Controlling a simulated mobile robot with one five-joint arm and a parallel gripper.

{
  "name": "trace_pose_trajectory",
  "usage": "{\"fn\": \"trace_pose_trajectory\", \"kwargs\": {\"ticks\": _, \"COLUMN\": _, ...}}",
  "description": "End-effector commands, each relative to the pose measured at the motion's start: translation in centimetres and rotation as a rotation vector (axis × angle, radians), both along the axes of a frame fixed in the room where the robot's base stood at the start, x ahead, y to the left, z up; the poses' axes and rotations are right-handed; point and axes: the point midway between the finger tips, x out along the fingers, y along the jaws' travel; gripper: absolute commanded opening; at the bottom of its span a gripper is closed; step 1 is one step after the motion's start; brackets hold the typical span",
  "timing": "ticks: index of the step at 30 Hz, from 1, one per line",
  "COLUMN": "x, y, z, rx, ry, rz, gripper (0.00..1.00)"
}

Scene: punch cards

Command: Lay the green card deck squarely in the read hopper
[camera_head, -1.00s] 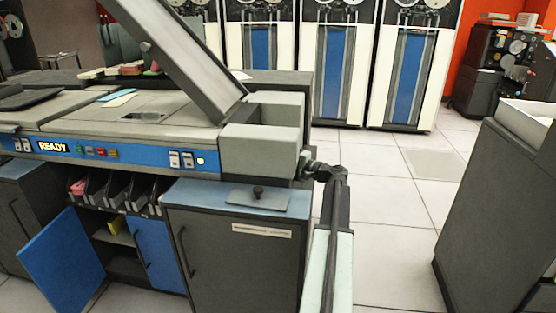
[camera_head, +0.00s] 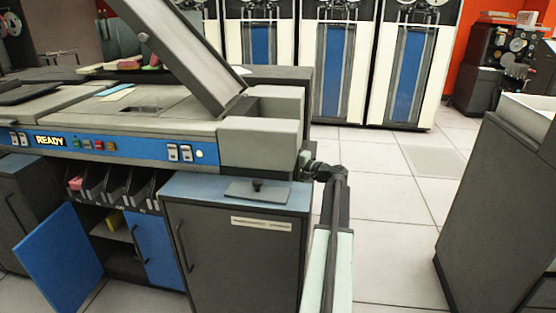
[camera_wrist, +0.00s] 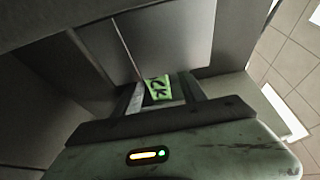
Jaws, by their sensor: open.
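In the wrist view, my gripper (camera_wrist: 160,90) is open, its two dark fingers apart. A bright green piece with dark lettering, likely the green card deck (camera_wrist: 158,88), shows between or just beyond the fingers; I cannot tell whether they touch it. Grey panels lie close around the fingers. In the head view, my arm rises at the right end of the card machine, and the gripper is hidden behind its grey end block. The machine (camera_head: 255,148) has a raised sloping grey cover (camera_head: 185,55). I cannot tell which part is the read hopper.
Below the machine, a blue cabinet door (camera_head: 62,255) hangs open under a row of dark slots (camera_head: 115,185). A blue-topped cabinet (camera_head: 235,245) stands close to my arm. A dark cabinet (camera_head: 490,200) stands at right. The tiled floor (camera_head: 390,240) between is clear.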

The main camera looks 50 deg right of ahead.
Motion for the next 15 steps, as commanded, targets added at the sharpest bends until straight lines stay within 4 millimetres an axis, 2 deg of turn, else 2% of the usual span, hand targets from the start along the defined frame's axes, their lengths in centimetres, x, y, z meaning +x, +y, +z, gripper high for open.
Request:
{"fn": "trace_pose_trajectory", "kwargs": {"ticks": 4, "x": -1.8, "y": -0.3, "z": 0.0, "rx": 0.0, "ry": -0.001, "rz": -0.003, "gripper": 0.49}}
{"fn": "trace_pose_trajectory", "kwargs": {"ticks": 10, "x": -5.7, "y": -1.0, "z": 0.0, "rx": 0.001, "ry": -0.001, "rz": -0.004, "gripper": 0.49}}
{"fn": "trace_pose_trajectory", "kwargs": {"ticks": 15, "x": -7.5, "y": -1.3, "z": 0.0, "rx": 0.001, "ry": -0.001, "rz": -0.002, "gripper": 0.49}}
